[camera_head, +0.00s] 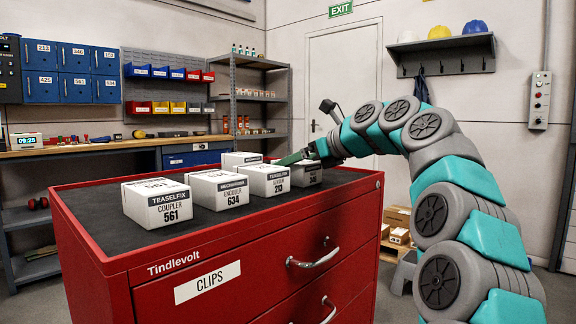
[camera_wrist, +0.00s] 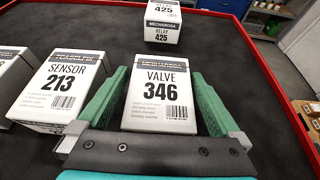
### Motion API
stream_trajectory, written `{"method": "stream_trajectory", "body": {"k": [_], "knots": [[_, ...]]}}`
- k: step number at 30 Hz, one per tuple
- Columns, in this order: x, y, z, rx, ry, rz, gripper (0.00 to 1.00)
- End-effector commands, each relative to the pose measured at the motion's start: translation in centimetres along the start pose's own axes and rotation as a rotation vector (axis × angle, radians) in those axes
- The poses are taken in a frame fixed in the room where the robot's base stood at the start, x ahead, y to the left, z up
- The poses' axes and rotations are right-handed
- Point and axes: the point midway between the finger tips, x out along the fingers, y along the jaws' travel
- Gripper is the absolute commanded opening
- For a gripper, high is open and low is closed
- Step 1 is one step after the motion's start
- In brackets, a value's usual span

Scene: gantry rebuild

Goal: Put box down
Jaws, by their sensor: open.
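My gripper (camera_wrist: 155,108) is open, with one green finger on each side of the white valve box (camera_wrist: 160,88) marked 346. The box stands upright on the dark top (camera_wrist: 100,20) of a red cabinet. Small gaps show between the fingers and the box, more clearly on the right. In the head view my gripper (camera_head: 302,157) is at the right end of the row of boxes, and the valve box (camera_head: 309,178) shows partly beneath it. The cabinet (camera_head: 230,262) has a label reading CLIPS.
The sensor box (camera_wrist: 62,88) marked 213 stands close to the left finger. The relay box (camera_wrist: 162,28) marked 425 stands farther back. The encoder box (camera_head: 217,188) and coupler box (camera_head: 158,202) are farther left. Raised red edges border the top.

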Motion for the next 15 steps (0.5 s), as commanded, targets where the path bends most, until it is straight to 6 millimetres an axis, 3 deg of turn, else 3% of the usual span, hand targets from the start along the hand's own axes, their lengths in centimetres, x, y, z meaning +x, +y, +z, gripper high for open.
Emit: {"method": "stream_trajectory", "body": {"k": [6,15], "knots": [[-4.8,0.0,0.3,0.0,-0.003,-0.002,1.0],[-8.7,-0.1,0.1,0.001,-0.001,-0.002,1.0]]}}
